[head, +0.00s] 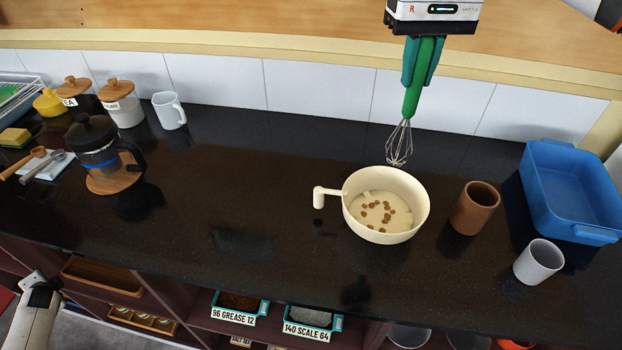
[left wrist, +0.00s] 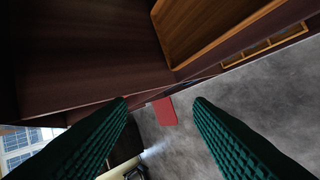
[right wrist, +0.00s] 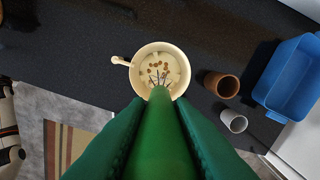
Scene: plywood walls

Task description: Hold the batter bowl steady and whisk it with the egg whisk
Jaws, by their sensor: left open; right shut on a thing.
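The cream batter bowl (head: 352,205) stands upright on the dark counter, its handle pointing left. It holds pale batter with several brown lumps, and it also shows in the right wrist view (right wrist: 138,75). My right gripper (head: 416,75) is shut on the green handle of the egg whisk (head: 399,143). The whisk hangs wires down, its tip near the bowl's far rim in the head view; it appears to be above the bowl. My left gripper (left wrist: 163,103) is open and empty, low in front of the counter, away from the bowl.
A brown cup (head: 475,208), a white cup (head: 538,262) and a blue tub (head: 570,190) stand right of the bowl. A French press (head: 95,145), jars and a white mug (head: 169,110) are at the left. The counter left of the bowl is clear. Open shelves lie below.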

